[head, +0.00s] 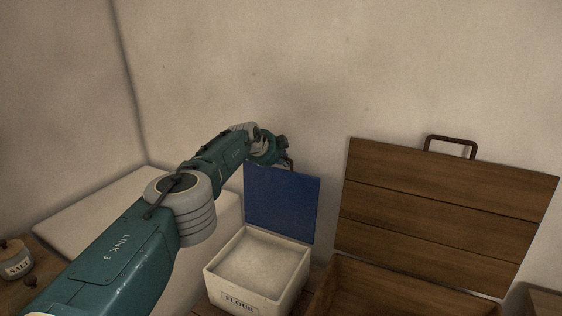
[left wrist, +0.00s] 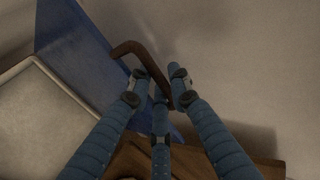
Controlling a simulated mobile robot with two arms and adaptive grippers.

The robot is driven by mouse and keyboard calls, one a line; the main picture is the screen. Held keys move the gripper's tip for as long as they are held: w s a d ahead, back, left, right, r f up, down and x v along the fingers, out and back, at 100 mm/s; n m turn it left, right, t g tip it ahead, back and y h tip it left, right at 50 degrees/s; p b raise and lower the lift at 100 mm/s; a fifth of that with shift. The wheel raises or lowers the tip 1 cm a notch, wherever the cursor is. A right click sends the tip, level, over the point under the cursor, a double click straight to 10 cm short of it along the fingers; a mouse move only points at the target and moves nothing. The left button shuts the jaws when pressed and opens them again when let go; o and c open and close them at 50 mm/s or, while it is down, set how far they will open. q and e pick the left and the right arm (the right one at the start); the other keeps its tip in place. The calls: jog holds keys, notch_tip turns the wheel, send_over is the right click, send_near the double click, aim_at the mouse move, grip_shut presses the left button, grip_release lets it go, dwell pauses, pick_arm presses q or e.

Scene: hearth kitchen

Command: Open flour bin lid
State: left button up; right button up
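The flour bin (head: 258,268) is a white box with a FLOUR label on its front and pale flour inside. Its blue lid (head: 282,205) stands up, nearly vertical, at the back of the bin. In the left wrist view, the lid (left wrist: 75,45) and the brown lid handle (left wrist: 150,62) show at close range. My left gripper (head: 283,152) is at the lid's top edge. In the left wrist view its blue fingers (left wrist: 160,80) are close on both sides of the handle, with the handle between them. My right gripper is not in view.
A large wooden chest with its plank lid (head: 440,215) raised stands just right of the bin. A salt jar (head: 15,259) sits on a wooden surface at the far left. The wall (head: 350,70) is close behind the raised lids.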

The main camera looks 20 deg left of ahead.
pick_arm(q)
jog(key=shift+o, duration=1.1)
jog(key=shift+d+r, duration=0.15)
jog(key=shift+r, duration=0.05)
jog(key=shift+s+a+r, duration=0.1)
jog(key=shift+a+r, duration=0.1)
jog(key=shift+r, duration=0.1)
jog(key=s, duration=1.2)
jog(key=shift+s+a, duration=0.4)
jog(key=shift+a, duration=0.05)
